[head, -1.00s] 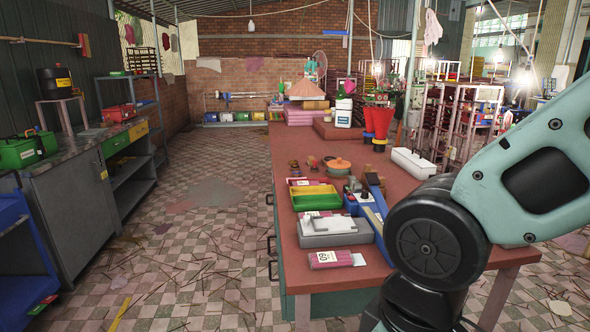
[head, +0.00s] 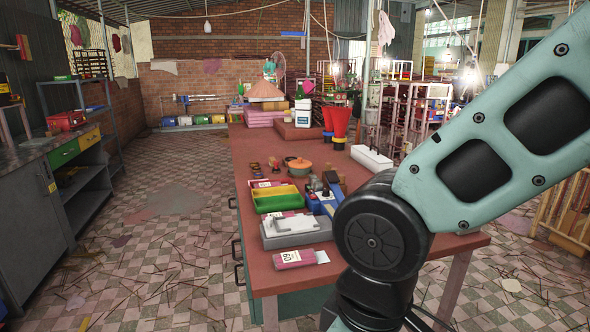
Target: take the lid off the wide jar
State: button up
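An orange, lidded round pot (head: 299,166) stands on the red-brown table (head: 262,150), toward its middle; it looks like the wide jar, with a small knob on top. The lid appears to be on it. My arm fills the right of the head view, with its dark joint over the table's right front. My gripper is out of the frame.
Near the pot are small dark pieces (head: 255,167), a green and yellow tray (head: 278,198), a grey box (head: 296,229), a labelled pink pack (head: 296,258) and a white box (head: 371,158). Open floor lies left of the table.

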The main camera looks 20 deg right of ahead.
aim_at(300, 163)
jog(key=i+j+u, duration=0.2)
jog(key=j, duration=0.2)
jog(key=i+j+u, duration=0.15)
jog(key=j, duration=0.25)
jog(key=i+j+u, duration=0.2)
jog(key=j, duration=0.15)
jog(key=i+j+u, duration=0.7)
jog(key=i, duration=0.3)
jog(key=i+z, duration=0.2)
jog(key=i, duration=0.3)
jog(key=i+j+z, duration=0.2)
jog(key=i, duration=0.3)
jog(key=i+l+z, duration=0.2)
jog(key=i+z, duration=0.3)
jog(key=i, duration=0.4)
jog(key=i+j+z, duration=0.15)
jog(key=i+z, duration=0.3)
jog(key=i, duration=0.5)
jog(key=i+z, duration=0.5)
jog(key=i+j+z, duration=0.15)
jog(key=i+z, duration=0.35)
jog(key=i+l+z, duration=0.1)
jog(key=i+z, duration=0.25)
jog(key=z, duration=0.15)
jog(key=i+z, duration=0.35)
jog(key=z, duration=0.15)
jog(key=i+j+z, duration=0.25)
jog(key=z, duration=0.2)
jog(key=i, duration=0.05)
